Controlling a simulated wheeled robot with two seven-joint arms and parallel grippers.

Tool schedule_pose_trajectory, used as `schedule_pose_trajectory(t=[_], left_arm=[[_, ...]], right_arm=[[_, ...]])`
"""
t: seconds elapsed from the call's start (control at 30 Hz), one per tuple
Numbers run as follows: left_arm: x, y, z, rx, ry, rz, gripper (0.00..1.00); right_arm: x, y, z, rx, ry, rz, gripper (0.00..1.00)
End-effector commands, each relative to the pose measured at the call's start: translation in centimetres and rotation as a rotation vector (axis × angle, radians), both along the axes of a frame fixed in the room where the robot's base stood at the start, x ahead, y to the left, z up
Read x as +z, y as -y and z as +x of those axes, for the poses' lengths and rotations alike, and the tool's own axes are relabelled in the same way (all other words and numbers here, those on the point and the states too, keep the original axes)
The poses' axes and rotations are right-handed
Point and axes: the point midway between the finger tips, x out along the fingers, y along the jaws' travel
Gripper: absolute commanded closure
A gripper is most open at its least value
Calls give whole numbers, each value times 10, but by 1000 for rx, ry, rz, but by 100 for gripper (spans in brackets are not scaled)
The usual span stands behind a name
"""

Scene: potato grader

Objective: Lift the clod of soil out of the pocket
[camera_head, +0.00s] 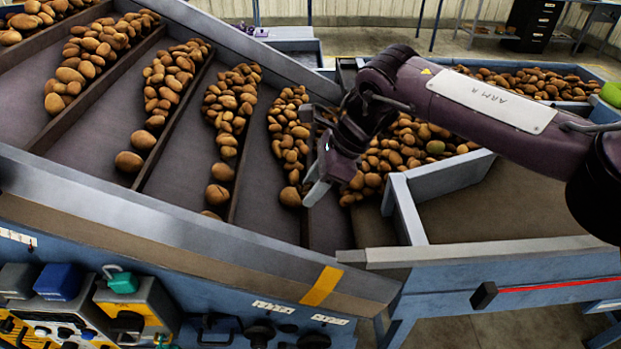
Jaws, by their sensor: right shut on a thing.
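My right gripper (318,185) is over the lower part of the sloping sorting deck (180,180), at its right-hand lanes. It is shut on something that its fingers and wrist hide. I cannot make out the clod of soil apart from the brown potatoes. A pocket of bare deck (329,226) shows below the fingertips, between the last divider and the potato heap. I cannot tell whether the fingers touch the deck. A potato (290,197) lies just left of the fingertips. My left gripper is not in view.
Dividers (100,90) split the deck into lanes holding rows of potatoes. A potato heap (410,150) with a greenish one (435,147) lies behind the gripper. A grey-walled bay (510,205) at right is empty. A metal rail (200,235) and control boxes (140,310) run along the front.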

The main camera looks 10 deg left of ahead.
Motion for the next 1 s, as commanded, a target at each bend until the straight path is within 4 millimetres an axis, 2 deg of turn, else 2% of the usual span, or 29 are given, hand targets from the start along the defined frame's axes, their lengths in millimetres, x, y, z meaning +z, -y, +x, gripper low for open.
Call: schedule_pose_trajectory(t=[0.03, 0.4, 0.73, 1.0], left_arm=[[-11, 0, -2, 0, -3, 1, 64], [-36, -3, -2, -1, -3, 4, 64], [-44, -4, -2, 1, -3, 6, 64], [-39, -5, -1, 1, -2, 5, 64]], right_arm=[[-3, 4, -7, 2, 5, 4, 84], [-2, 26, -58, 3, 5, 2, 84], [0, 45, -104, 2, 4, 2, 84], [3, 61, -141, 1, 4, 1, 84]])
